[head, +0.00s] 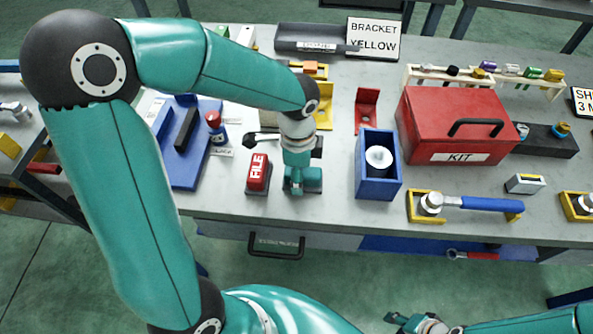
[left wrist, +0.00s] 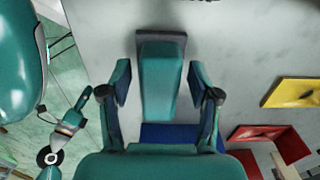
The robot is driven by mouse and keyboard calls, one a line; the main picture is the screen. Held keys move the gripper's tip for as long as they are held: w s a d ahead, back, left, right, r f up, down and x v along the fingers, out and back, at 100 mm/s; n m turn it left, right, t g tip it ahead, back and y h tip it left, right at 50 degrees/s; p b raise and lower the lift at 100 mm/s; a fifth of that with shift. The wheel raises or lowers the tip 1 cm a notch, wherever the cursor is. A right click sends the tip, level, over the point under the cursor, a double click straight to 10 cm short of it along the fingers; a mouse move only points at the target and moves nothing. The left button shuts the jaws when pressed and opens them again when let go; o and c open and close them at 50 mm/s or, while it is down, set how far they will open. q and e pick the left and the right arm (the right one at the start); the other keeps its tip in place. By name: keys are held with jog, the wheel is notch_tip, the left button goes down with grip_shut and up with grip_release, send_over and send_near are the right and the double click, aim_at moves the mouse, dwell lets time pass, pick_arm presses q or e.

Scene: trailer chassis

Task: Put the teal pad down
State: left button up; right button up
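The teal pad (left wrist: 158,85) is a teal block with a dark grey end, seen between the fingers of my left gripper (left wrist: 159,82) in the left wrist view. A narrow gap shows on each side of it, so the fingers stand apart from it. In the head view the pad (head: 303,181) is low at the table's front, under my left wrist, which hides most of that gripper. It appears to rest on the grey table, though its underside is hidden. My right gripper (head: 418,323) is low at the bottom edge, away from the table; its finger opening is unclear.
A red FILE block (head: 258,172) stands just left of the pad. A blue box (head: 379,188) with a white round thing inside stands to the right, then a red KIT box (head: 455,125) and a blue-handled tool (head: 485,204). Small yellow and red holders (head: 367,108) lie behind.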

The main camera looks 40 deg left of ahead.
pick_arm(q)
jog(key=shift+r, duration=0.2)
notch_tip(320, 180, up, 12)
jog(key=shift+p, duration=0.35)
jog(key=shift+a, duration=0.1)
dwell(0.4)
